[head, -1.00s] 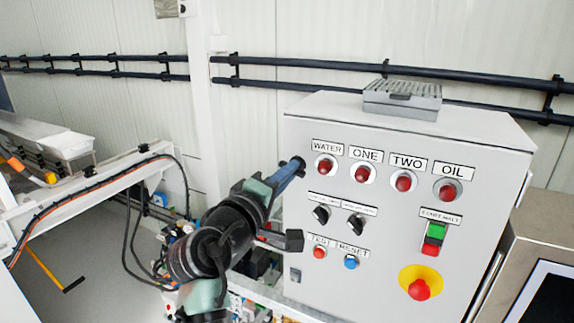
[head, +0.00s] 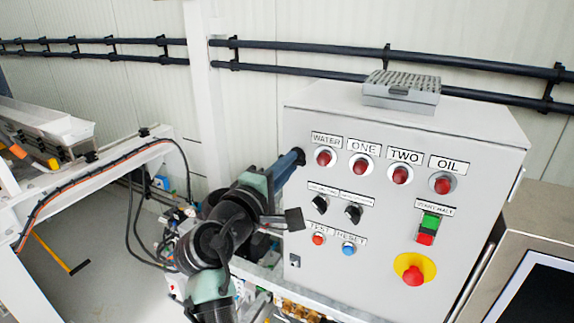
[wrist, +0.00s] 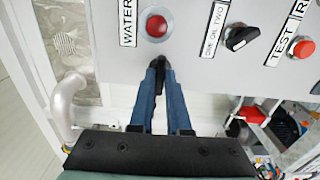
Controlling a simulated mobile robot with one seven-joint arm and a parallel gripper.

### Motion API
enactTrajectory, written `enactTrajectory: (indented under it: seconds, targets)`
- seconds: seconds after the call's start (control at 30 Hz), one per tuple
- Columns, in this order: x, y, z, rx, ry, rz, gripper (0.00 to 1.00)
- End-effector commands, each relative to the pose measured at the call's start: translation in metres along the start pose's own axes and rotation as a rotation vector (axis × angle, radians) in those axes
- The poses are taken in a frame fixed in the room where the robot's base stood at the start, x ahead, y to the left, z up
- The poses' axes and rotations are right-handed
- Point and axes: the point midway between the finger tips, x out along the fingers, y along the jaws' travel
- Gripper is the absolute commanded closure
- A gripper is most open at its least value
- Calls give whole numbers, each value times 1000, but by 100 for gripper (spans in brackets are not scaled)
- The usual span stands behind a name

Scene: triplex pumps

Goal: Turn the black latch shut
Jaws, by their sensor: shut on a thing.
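The black latch (wrist: 158,62) shows in the wrist view as a small dark piece at the edge of the grey control box (head: 400,265), just below the red WATER button. In the head view a dark piece shows at the box's left edge, by the fingertips. My gripper (wrist: 157,80) has two long blue fingers that come together on the latch. In the head view my gripper (head: 299,158) reaches up and right to that edge. The fingertips hide most of the latch, so its exact angle cannot be told.
The box face carries red WATER (head: 324,157), ONE, TWO and OIL buttons, two black selector knobs (head: 353,214), TEST and RESET buttons, and a red emergency stop (head: 412,275) on yellow. A grey ridged block (head: 400,97) sits on top. Pipes and hoses crowd the space below left.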

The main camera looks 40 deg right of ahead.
Motion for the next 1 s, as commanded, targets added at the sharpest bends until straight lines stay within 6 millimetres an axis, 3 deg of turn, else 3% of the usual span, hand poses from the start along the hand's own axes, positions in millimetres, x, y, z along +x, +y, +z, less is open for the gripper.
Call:
enactTrajectory:
  seconds: [0.03,0.07,0.23,0.53,0.67,1.0]
  targets:
    - [0,1,-1,-2,2,3,100]
    - [0,1,-1,-2,2,3,83]
    - [0,1,0,-1,1,2,55]
    - [-1,0,0,1,1,1,55]
    - [-12,-2,-1,2,2,2,55]
    - [-84,-5,-1,3,5,3,55]
